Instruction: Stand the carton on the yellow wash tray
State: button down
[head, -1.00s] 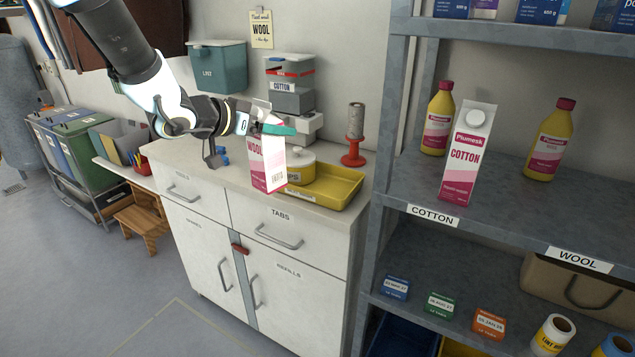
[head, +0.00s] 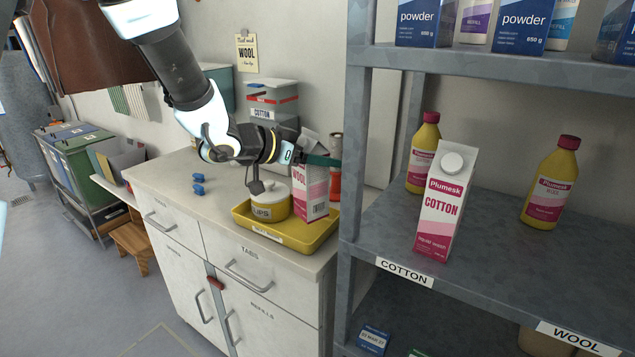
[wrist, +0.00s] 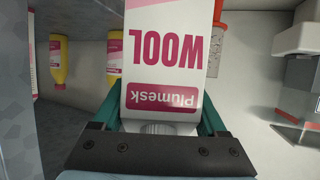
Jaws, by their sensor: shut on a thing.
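My gripper (head: 318,160) is shut on a white and pink WOOL carton (head: 313,193), gripping it near its capped top. The carton is roughly upright, over the right part of the yellow wash tray (head: 283,245). I cannot tell whether its base touches the tray. In the wrist view the carton (wrist: 165,55) sits between my fingers (wrist: 145,130), its WOOL and Plumesk print upside down.
A COTTON carton (head: 447,205) and yellow bottles (head: 551,185) stand on the grey shelf (head: 480,262) right of the counter. Small blue items (head: 198,184) lie on the counter (head: 170,185), which is mostly clear at left.

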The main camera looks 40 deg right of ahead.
aim_at(320, 176)
jog(key=shift+f+p, duration=0.3)
jog(key=shift+f, duration=2.05)
jog(key=shift+f, duration=0.15)
grip_release()
jog(key=shift+a+r, duration=0.1)
jog(key=shift+r, duration=0.1)
jog(key=b+v, duration=0.2)
jog(key=v, duration=1)
jog(key=shift+b, duration=0.35)
